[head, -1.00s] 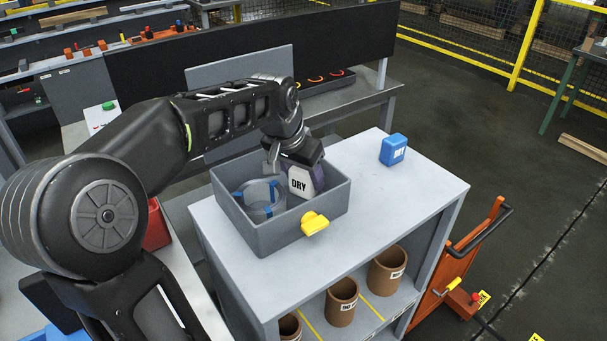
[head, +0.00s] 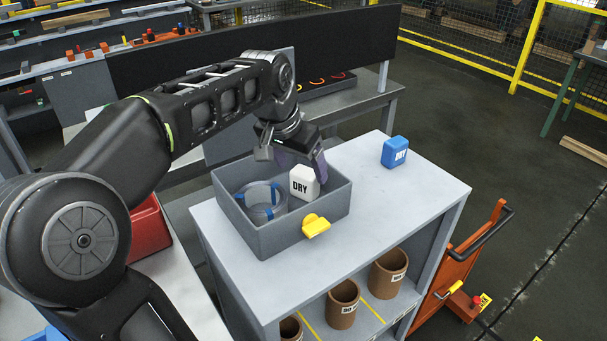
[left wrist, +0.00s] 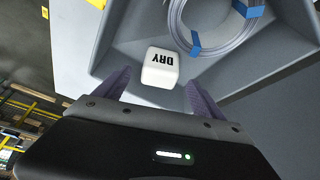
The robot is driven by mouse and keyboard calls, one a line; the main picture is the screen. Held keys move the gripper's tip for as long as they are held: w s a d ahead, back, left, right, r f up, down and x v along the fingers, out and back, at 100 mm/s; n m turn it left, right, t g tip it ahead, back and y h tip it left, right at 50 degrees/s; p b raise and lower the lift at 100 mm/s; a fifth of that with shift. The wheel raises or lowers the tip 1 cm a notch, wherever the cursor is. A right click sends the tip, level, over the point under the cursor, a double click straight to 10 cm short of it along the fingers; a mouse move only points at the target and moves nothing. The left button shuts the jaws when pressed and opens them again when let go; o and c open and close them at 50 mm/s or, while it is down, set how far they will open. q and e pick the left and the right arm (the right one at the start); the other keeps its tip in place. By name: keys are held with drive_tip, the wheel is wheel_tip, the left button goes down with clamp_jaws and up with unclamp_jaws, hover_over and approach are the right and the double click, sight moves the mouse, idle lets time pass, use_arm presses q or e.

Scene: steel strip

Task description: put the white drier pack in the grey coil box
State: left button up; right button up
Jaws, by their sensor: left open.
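The white drier pack (head: 304,184), marked DRY, is inside the grey coil box (head: 283,238), at its right side beside a clear coil with blue ties (head: 259,199). In the left wrist view the white pack (left wrist: 160,68) lies ahead of and between the fingers, apart from both, with the coil (left wrist: 215,25) next to it. My right gripper is not in view.
A blue DRY pack (head: 395,152) stands on the grey bench top (head: 400,200) right of the box. Brown pots (head: 343,302) stand on the shelf below. An orange trolley (head: 462,262) is at right.

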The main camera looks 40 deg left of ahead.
use_arm(q)
drive_tip(key=shift+v, duration=1.5)
